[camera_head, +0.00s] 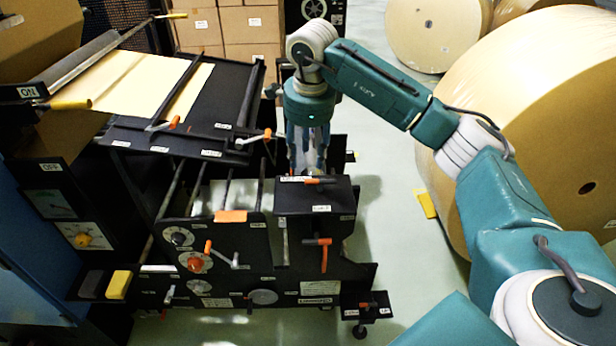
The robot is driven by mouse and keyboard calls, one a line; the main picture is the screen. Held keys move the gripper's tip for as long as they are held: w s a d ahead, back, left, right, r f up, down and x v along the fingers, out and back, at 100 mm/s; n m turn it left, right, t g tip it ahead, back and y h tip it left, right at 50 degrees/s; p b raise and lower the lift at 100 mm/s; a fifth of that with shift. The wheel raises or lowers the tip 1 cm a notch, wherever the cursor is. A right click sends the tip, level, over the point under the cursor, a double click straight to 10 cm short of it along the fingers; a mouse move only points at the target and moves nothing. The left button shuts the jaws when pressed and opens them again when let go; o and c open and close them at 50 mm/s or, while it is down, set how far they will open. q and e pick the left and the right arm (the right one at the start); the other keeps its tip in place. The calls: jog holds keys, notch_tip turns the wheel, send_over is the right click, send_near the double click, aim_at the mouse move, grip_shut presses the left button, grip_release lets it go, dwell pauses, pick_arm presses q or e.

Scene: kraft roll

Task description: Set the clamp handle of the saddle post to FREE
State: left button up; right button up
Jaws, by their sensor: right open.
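A black post with a box-like head (300,205) stands at the right end of the dark machine; I take it for the saddle post, but its label is too small to read. A small orange-tipped handle (320,181) lies across its top, and an orange T-shaped handle (323,254) hangs on its front. I cannot tell which is the clamp handle, nor its setting. My right gripper (308,168) points down, open and empty, just behind the top of the post head. Its fingertips are partly hidden there; contact cannot be told. My left gripper is out of view.
The machine front carries dials, an orange-red knob (195,264) and several cranks. A sloped table with kraft web (140,80) is at upper left. Large paper rolls (545,110) stand at right, beside my arm. Cartons (228,25) are behind. Green floor between post and rolls is mostly clear.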

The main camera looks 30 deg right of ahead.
aim_at(310, 182)
jog(key=f+p, duration=0.1)
jog(key=f, duration=0.2)
jog(key=w+d+f, duration=0.1)
jog(key=f, duration=0.2)
jog(key=d+f+p, duration=0.1)
jog(key=f, duration=0.3)
jog(key=shift+w+d+p, duration=0.1)
jog(key=shift+w+p, duration=0.15)
jog(key=shift+p, duration=0.05)
